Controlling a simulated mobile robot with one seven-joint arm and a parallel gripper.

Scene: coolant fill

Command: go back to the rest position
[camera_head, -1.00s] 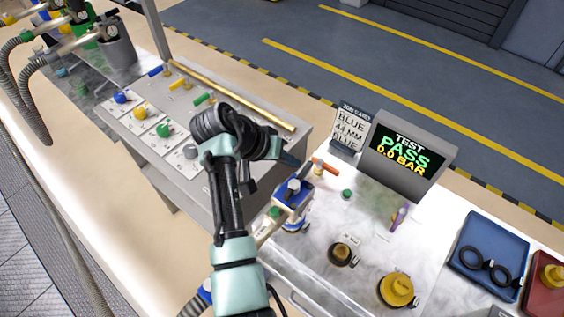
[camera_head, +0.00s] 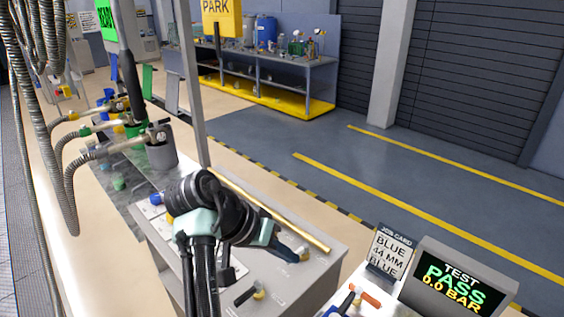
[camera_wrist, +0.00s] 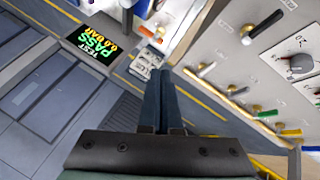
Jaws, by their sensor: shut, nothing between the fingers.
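My gripper (camera_head: 292,255) reaches out to the right from my dark, bent wrist in the head view, in front of the grey valve console (camera_head: 318,262). In the wrist view its two dark fingers (camera_wrist: 161,90) lie together with nothing between them. My arm is folded up, with the elbow and wrist high in the lower middle of the head view. No rest mark or dock for the arm shows.
The test display (camera_head: 455,283) reads "PASS 0.0 BAR" beside the job card (camera_head: 388,254) reading "BLUE 44 MM BLUE". Console valve handles (camera_head: 249,293) are close by. Hoses with nozzles (camera_head: 122,146) hang at left. Open floor lies beyond.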

